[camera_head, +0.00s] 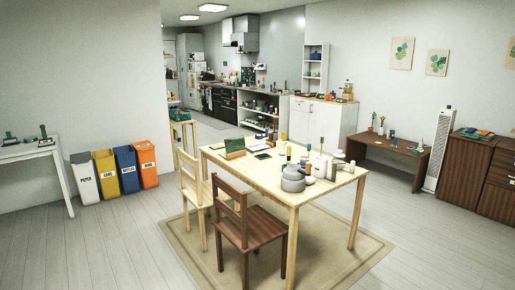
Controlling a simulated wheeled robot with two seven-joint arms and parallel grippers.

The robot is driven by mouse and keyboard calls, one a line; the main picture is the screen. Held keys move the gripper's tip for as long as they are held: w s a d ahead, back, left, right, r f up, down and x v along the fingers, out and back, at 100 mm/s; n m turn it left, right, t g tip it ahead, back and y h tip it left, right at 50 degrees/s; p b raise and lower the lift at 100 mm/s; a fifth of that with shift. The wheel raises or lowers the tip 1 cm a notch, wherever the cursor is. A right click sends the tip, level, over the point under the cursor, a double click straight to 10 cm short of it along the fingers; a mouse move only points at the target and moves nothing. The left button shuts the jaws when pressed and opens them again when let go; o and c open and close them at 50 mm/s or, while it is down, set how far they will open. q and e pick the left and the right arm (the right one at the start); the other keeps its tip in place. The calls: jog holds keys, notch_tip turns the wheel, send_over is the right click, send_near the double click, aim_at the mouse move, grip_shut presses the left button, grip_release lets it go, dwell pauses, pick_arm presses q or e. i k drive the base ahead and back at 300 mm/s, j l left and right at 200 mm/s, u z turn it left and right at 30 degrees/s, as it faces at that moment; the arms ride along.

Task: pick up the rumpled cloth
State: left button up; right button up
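I cannot make out a rumpled cloth for certain. A small flat heap of blue-green and orange (478,134) lies on the dark brown cabinet at the far right; it is too small to tell whether it is cloth. Neither of my grippers is in view.
A wooden table (268,174) with grey pots (293,180) and bottles stands mid-room on a beige rug (348,270). A light chair (196,202) and a dark chair (262,229) stand at its left and front. Colored bins (103,173) line the left wall. The left foreground floor is clear.

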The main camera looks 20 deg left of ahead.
aim_at(259, 146)
jog(key=i+j+u, duration=0.6)
jog(key=u, duration=0.15)
jog(key=i+j+u, duration=0.55)
jog(key=i+u, duration=0.15)
jog(key=i, duration=0.3)
jog(key=i+u, duration=0.4)
jog(key=i, duration=1.65)
jog(key=i+z, duration=0.2)
jog(key=i, duration=0.5)
jog(key=i+z, duration=0.25)
jog(key=i, duration=1.9)
jog(key=i+z, duration=0.35)
jog(key=i, duration=0.2)
jog(key=i+j+z, duration=0.2)
jog(key=i+z, duration=0.15)
jog(key=i, duration=0.2)
jog(key=i+l+z, duration=0.15)
jog(key=i+z, duration=1.05)
jog(key=k+j, duration=0.05)
